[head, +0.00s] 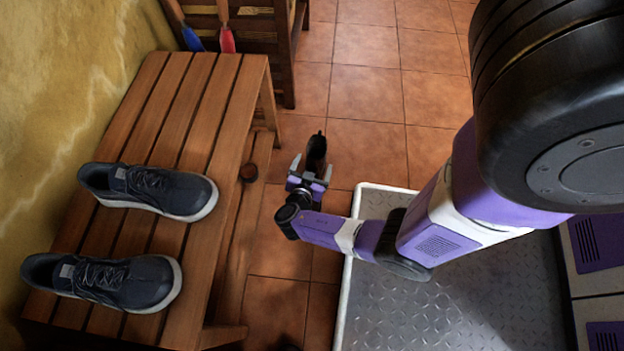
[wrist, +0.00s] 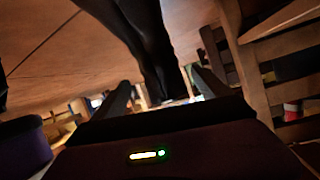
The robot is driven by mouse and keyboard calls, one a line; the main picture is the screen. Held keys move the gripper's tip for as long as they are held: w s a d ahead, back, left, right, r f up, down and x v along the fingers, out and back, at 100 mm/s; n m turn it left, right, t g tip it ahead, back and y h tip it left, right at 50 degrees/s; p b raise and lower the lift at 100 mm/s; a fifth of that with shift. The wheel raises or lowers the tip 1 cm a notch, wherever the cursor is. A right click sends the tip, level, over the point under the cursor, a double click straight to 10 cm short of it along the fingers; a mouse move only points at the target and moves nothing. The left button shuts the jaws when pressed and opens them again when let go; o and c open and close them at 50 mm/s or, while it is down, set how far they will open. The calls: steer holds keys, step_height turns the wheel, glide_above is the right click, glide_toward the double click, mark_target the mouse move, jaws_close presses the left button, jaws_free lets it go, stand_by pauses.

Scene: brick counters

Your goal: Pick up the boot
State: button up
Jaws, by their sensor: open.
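A dark boot (head: 316,150) is over the tiled floor beside the bench in the head view. In the wrist view the dark boot (wrist: 150,45) reaches from the top edge down to between my fingers. My gripper (head: 311,168) is open, with its two fingers spread on either side of the boot's near part. The wrist view also shows my gripper's fingers (wrist: 162,92) apart, with the boot between or just beyond them. I cannot tell whether the fingers touch it.
A slatted wooden bench (head: 213,110) on the left bears two dark shoes, one (head: 150,190) behind the other (head: 105,283). Blue (head: 193,40) and red (head: 227,40) items are at the back. Tiled floor (head: 375,95) is clear behind.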

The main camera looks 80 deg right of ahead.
mark_target(317, 150)
steer(key=x, duration=0.2)
steer(key=b+x, duration=0.1)
steer(key=shift+w+d+f+b, duration=0.2)
steer(key=shift+d+f+b, duration=0.1)
steer(key=shift+f, duration=0.15)
steer(key=shift+d, duration=0.35)
jaws_close()
